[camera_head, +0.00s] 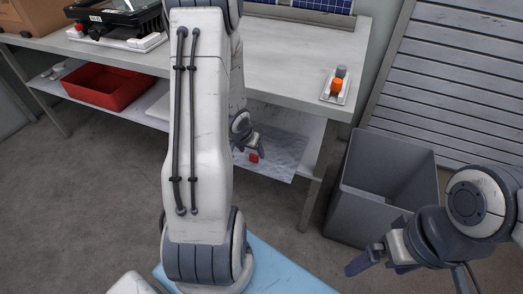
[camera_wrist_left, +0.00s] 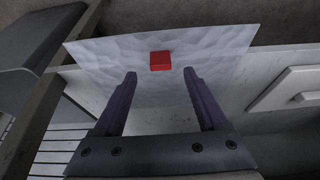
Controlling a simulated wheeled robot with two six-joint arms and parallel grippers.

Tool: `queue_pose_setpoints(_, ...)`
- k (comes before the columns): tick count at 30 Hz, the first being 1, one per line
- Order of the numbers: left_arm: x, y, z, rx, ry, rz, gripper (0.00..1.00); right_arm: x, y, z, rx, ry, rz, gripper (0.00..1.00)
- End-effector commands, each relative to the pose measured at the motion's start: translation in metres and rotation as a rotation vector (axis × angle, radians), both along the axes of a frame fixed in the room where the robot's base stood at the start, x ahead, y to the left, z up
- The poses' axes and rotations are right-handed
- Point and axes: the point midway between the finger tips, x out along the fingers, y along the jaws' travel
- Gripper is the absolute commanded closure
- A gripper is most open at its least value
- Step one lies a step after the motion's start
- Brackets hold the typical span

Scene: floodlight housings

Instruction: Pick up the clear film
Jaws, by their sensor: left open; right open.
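The clear film (camera_head: 286,157) is a pale, rippled, see-through sheet on the lower shelf of the workbench, reaching past the shelf's front edge. A small red block or tab (camera_head: 254,158) is on it. In the left wrist view the film (camera_wrist_left: 110,62) spreads wide ahead of the fingers, with the red piece (camera_wrist_left: 160,61) near its far edge. My left gripper (camera_wrist_left: 161,88) is open, its two purple-grey fingers over the film with nothing between them; contact cannot be told. In the head view my left gripper (camera_head: 248,150) is partly hidden by my arm. My right gripper (camera_head: 372,266) is open and empty, near the grey bin.
A grey bin (camera_head: 350,200) stands right of the workbench (camera_head: 285,75). A red tray (camera_head: 108,90) sits on the lower shelf at left. A floodlight housing (camera_head: 118,18) and an orange-and-grey button box (camera_head: 336,86) are on the top. A shuttered wall is behind the bin.

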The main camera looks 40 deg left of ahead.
Motion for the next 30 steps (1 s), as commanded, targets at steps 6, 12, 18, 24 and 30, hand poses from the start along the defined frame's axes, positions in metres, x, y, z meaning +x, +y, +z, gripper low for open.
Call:
queue_pose_setpoints(6, 0.01, 0.004, -0.036, 0.0, 0.001, -0.001, 0.25, 0.0, 0.0, -0.029, 0.0, 0.0, 0.0, 0.0)
queue_pose_setpoints(12, 0.014, 0.005, -0.041, 0.0, 0.0, 0.0, 0.25, 0.0, 0.0, -0.031, 0.0, 0.0, 0.0, 0.0)
queue_pose_setpoints(18, 0.014, 0.005, -0.04, 0.0, 0.001, 0.0, 0.56, 0.0, 0.0, -0.031, 0.0, 0.0, 0.0, 0.0)
queue_pose_setpoints(24, 0.014, 0.005, -0.04, 0.0, 0.0, 0.0, 1.0, 0.0, 0.0, -0.031, 0.0, 0.0, 0.0, 0.0)
queue_pose_setpoints(30, 0.014, 0.005, -0.039, 0.0, 0.0, 0.0, 1.0, 0.0, 0.0, -0.03, 0.0, 0.0, 0.0, 0.0)
